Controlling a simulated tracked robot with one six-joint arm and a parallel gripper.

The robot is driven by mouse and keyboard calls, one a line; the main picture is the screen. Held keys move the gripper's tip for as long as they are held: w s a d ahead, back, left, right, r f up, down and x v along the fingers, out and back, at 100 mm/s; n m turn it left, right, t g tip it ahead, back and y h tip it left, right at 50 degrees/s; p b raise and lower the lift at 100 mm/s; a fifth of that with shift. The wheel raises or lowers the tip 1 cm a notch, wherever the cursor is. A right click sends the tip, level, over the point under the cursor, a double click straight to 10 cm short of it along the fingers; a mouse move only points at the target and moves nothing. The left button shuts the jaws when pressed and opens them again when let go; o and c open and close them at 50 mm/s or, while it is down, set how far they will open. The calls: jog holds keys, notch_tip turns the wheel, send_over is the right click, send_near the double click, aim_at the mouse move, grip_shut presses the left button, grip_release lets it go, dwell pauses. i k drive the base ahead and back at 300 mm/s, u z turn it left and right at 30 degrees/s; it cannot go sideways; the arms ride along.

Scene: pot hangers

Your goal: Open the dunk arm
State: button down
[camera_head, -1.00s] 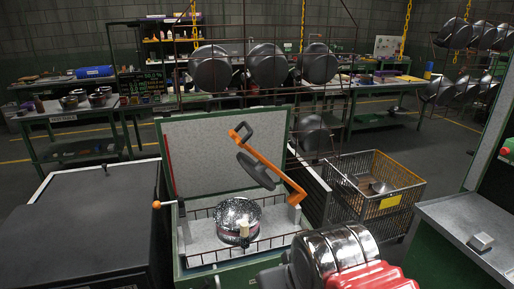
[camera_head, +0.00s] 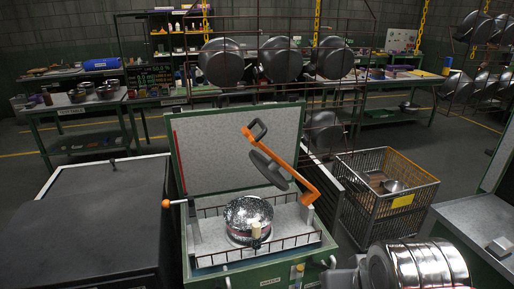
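The dunk arm (camera_head: 290,165) is an orange bar with a dark handle loop at its upper end and a dark round disc (camera_head: 269,169) attached to it. It slants up to the left above a green-framed tank (camera_head: 262,265) with a raised speckled lid panel (camera_head: 220,155). A speckled, shiny round pot (camera_head: 248,214) sits in the tank's wire rack below the disc, apart from it. A lever with an orange knob (camera_head: 166,203) is at the tank's left side. A chrome, banded part of my arm shows at the bottom right. My gripper's fingers are not in view.
A dark cabinet (camera_head: 95,220) stands left of the tank. A wire bin (camera_head: 390,205) with a yellow label is to the right, near a grey-topped counter (camera_head: 465,225). Pots (camera_head: 279,60) hang on a wire frame behind the tank.

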aim_at(269, 169)
jog(key=z, duration=0.05)
jog(key=k, duration=1.25)
jog(key=u, duration=1.1)
jog(key=i, duration=1.7)
jog(key=u, duration=0.05)
